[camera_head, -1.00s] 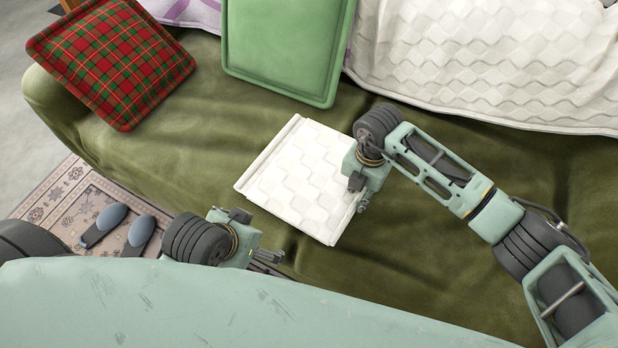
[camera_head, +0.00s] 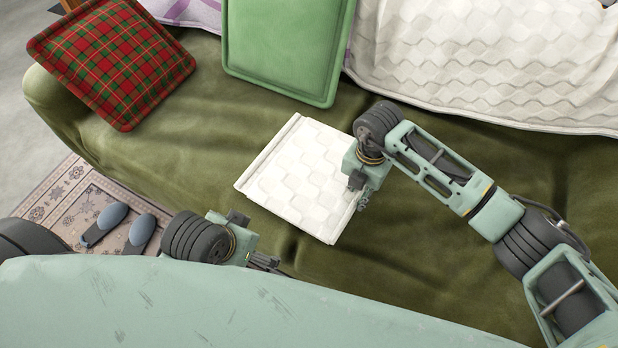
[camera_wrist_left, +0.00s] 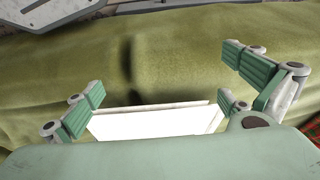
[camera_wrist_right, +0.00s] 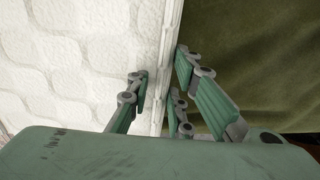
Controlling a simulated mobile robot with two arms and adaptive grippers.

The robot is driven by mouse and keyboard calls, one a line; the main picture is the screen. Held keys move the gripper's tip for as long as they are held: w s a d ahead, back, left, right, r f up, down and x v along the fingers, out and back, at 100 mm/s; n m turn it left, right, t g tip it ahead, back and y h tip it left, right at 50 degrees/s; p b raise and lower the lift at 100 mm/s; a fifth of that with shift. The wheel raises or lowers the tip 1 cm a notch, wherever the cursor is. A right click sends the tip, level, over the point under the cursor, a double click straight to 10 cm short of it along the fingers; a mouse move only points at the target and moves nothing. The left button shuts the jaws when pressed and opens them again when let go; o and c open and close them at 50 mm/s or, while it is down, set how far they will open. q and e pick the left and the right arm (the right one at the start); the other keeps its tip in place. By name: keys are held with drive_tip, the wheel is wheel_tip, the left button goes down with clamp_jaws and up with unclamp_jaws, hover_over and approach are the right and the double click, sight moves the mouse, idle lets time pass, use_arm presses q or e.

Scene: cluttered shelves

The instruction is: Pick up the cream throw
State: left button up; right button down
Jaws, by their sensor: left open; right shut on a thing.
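The cream throw (camera_head: 298,176) is a folded, wavy-textured white square on the green sofa seat, in the middle of the head view. My right gripper (camera_head: 360,200) is at its right edge. In the right wrist view its fingers (camera_wrist_right: 160,100) are closed on either side of the edge of the throw (camera_wrist_right: 80,60). My left gripper (camera_head: 272,264) is at the front of the sofa, apart from the throw. In the left wrist view its fingers (camera_wrist_left: 155,95) are spread wide, and the throw (camera_wrist_left: 155,120) shows beyond them.
The green sofa (camera_head: 430,240) has a red plaid cushion (camera_head: 112,62) at the left and a green cushion (camera_head: 285,45) at the back. A larger white quilted cover (camera_head: 490,60) drapes over the backrest. Grey slippers (camera_head: 105,222) lie on a patterned rug (camera_head: 62,200).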

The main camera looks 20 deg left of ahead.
drive_tip(key=shift+r+p, duration=0.65)
drive_tip(key=shift+r, duration=0.55)
drive_tip(key=shift+r+p, duration=0.35)
drive_tip(key=shift+p, duration=0.2)
drive_tip(key=shift+r, duration=0.15)
use_arm(q)
drive_tip(key=x, duration=0.3)
drive_tip(key=shift+w+d+f, duration=0.15)
drive_tip(key=shift+f, duration=0.2)
